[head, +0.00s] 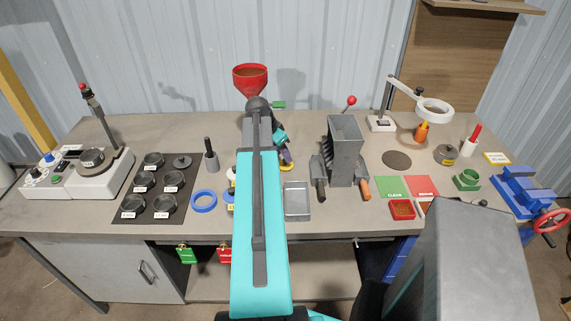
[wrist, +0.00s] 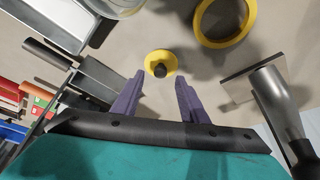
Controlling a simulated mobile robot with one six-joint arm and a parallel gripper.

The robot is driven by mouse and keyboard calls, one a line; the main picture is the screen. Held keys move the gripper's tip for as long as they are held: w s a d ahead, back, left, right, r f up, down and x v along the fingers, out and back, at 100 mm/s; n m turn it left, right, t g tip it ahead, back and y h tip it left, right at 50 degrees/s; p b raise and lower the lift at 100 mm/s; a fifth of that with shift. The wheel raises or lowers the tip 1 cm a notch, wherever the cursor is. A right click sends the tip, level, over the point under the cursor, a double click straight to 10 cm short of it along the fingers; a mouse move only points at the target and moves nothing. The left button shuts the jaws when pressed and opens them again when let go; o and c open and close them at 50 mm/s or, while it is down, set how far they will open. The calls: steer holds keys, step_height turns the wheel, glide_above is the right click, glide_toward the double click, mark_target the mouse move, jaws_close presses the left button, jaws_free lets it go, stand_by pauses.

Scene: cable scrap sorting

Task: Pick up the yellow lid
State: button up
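The yellow lid (wrist: 160,58) is a small round disc with a dark knob in its middle. In the wrist view it lies on the bench just beyond my fingertips, in line with the gap between them. My gripper (wrist: 158,84) has two purple fingers spread apart with nothing between them. In the head view my gripper (head: 287,152) is partly hidden by my teal arm, above the middle of the bench. A bit of yellow shows below it there, but I cannot tell whether that is the lid or the ring.
A yellow ring (wrist: 225,40) lies beyond the lid in the wrist view. A metal tray (head: 297,201) lies in front of the press. A red funnel (head: 250,78) rises behind my arm.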

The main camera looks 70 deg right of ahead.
mark_target(285, 163)
steer(key=shift+p+x, duration=0.5)
steer(key=shift+x, duration=1)
steer(key=shift+c, duration=0.2)
jaws_close()
